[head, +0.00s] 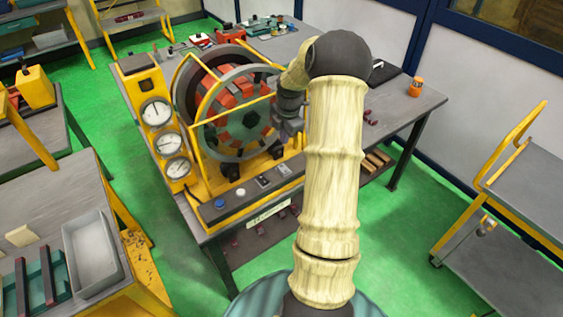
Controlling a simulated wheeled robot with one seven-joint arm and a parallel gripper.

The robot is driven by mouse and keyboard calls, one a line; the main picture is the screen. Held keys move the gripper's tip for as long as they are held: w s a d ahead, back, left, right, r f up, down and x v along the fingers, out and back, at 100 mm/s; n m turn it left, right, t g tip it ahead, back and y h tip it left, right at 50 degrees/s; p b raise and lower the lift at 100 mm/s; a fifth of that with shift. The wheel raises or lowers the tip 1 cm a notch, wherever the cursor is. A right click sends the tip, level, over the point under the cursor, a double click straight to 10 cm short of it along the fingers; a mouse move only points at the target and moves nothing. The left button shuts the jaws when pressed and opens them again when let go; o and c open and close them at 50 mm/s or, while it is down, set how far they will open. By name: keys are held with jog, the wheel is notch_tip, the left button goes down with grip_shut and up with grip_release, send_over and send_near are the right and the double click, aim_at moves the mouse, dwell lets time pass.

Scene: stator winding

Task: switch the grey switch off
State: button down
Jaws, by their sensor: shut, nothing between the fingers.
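The winding machine has a yellow frame with a dark control strip (252,190) along its front edge. Small grey switch plates sit on the strip, one near its middle (263,181) and one further right (285,169). Their lever positions are too small to tell. My gripper (291,126) is at the dark grey end of my arm, above and behind the right part of the strip. It is shut and empty, and apart from the switches as far as I can tell. My arm hides what lies to the right of it.
A blue button (219,203) and a white button (241,193) are left on the strip. The stator ring (232,110) with red blocks stands behind, inside yellow bars. Three dials (164,141) are at left. An orange pot (416,86) stands on the table at right.

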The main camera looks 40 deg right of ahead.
jog(key=shift+s, duration=0.1)
jog(key=p, duration=0.6)
send_near(281, 166)
jog(key=f, duration=0.7)
jog(key=shift+w+a, duration=0.1)
jog(key=shift+w, duration=0.3)
jog(key=shift+b, duration=0.35)
